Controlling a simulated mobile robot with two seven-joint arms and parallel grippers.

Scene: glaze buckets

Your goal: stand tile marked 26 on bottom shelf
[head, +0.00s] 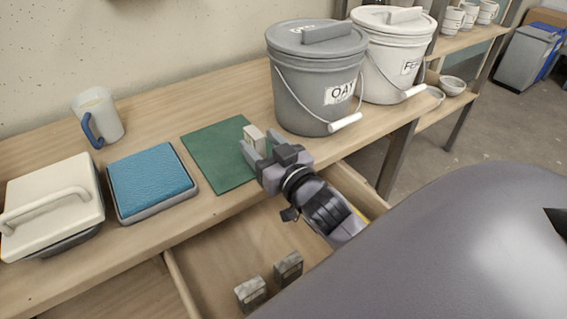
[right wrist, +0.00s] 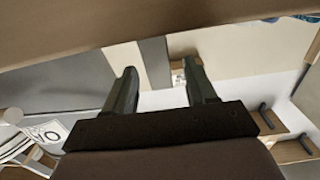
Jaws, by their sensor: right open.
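My right gripper (head: 259,142) is open over the green mat on the bench. A small cream block (head: 254,134) shows at its fingertips, partly hidden by them; I cannot tell whether they touch it or read any mark on it. In the right wrist view the two fingers (right wrist: 160,88) are spread apart, with no held thing clear between them. Two small grey tiles (head: 250,293) (head: 288,268) stand in the open drawer; their marks are too small to read. A shelf unit (head: 463,41) stands at the back right, its lower board (head: 432,118) partly hidden. My left gripper is out of view.
A grey bucket (head: 312,90) labelled OAT and a white bucket (head: 389,65) stand right of the green mat (head: 208,150). A blue pad (head: 150,181), a lidded cream box (head: 52,200) and a mug (head: 98,117) are left. The drawer (head: 225,250) is open below.

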